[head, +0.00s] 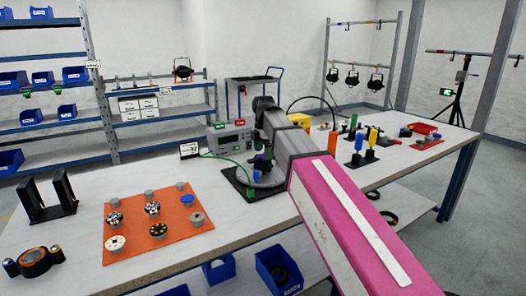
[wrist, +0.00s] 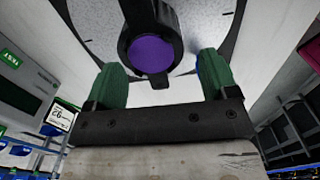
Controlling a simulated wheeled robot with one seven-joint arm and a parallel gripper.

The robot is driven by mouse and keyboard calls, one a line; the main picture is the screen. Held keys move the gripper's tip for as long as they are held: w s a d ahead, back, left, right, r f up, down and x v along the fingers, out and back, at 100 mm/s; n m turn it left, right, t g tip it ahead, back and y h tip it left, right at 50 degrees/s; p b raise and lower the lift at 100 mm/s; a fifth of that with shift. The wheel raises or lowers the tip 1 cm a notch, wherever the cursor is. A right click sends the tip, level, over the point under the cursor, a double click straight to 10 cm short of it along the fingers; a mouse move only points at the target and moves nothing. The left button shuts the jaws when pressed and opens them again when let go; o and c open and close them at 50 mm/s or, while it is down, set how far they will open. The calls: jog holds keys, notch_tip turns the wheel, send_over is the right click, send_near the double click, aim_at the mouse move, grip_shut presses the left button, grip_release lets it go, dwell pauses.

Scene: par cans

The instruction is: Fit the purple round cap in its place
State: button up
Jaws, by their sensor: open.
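In the wrist view, a round purple face (wrist: 150,54) sits in a black round part with a short tab at its lower edge. I cannot tell whether this is the loose cap or part of a fixture. My gripper (wrist: 160,68) has green fingers, spread apart on either side of the black part, with gaps visible. A pale round plate with a dark rim (wrist: 85,25) lies behind it. In the head view, my arm reaches to a grey round fixture (head: 266,179) on a dark mat.
An orange mat (head: 186,236) with several round caps lies left on the white bench. A black stand (head: 62,198) and a black-orange ring part (head: 34,261) are farther left. A grey instrument box (head: 229,137) stands behind the fixture.

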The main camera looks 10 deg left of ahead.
notch_tip(320, 180, up, 10)
jog(key=shift+w+a+r, duration=0.15)
jog(key=shift+w, duration=0.2)
dwell(1.0)
